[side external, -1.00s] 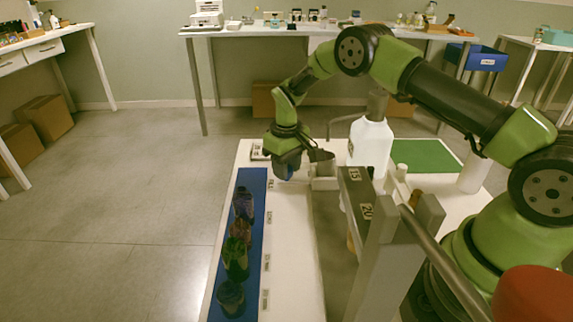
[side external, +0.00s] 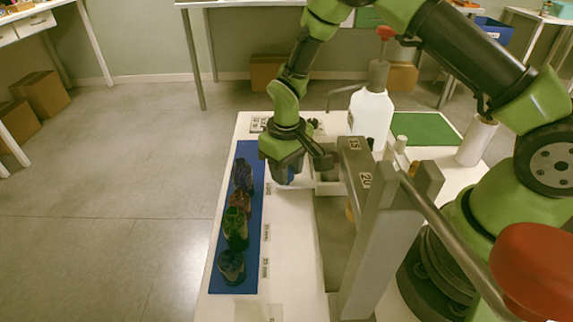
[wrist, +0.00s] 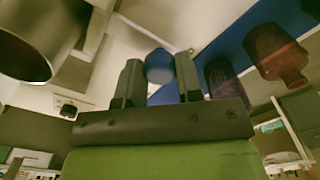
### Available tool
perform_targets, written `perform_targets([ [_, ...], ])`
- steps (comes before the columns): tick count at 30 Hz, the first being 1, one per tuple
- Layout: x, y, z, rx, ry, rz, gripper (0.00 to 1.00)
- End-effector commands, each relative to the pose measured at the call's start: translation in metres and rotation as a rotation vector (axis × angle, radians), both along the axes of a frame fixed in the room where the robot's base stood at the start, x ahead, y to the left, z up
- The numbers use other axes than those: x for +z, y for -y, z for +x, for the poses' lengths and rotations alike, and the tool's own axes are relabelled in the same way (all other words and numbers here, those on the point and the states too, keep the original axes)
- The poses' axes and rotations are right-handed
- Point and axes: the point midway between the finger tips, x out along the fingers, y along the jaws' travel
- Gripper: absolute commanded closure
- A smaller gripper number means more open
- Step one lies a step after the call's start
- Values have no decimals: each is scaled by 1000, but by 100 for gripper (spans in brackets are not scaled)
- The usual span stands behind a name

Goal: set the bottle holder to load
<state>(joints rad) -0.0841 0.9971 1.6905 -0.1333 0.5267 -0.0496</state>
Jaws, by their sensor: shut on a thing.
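My gripper (side external: 289,172) is low over the white bench, just right of the blue mat. It is shut on a rounded blue knob (wrist: 159,66), which shows between the two dark fingers in the wrist view. In the side view only a bit of blue shows under the gripper. The bottle holder, a pale grey tray-like piece (side external: 328,188), sits right beside the gripper, partly hidden by it. I cannot make out how the knob joins the holder. A metal cylinder (wrist: 38,38) is at the upper left of the wrist view.
Several dark coloured bottles stand in a row on the blue mat (side external: 222,280), left of my gripper. A grey frame marked 15 and 20 (side external: 362,180) stands close on the right. A white jug (side external: 372,115) and a green mat (side external: 425,130) are behind.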

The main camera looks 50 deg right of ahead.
Motion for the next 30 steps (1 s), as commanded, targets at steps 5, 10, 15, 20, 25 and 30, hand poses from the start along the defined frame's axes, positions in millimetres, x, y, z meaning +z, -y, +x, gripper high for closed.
perform_targets([
  [5, 0, 0, 1, 2, 3, 0, 41],
  [10, 0, 0, 1, 2, 2, 0, 41],
  [15, 0, 0, 1, 1, 1, 0, 41],
  [20, 0, 2, 3, 0, 2, 0, 41],
  [25, 0, 15, 17, -2, 4, 0, 41],
  [30, -1, 38, 39, -3, 4, -1, 41],
])
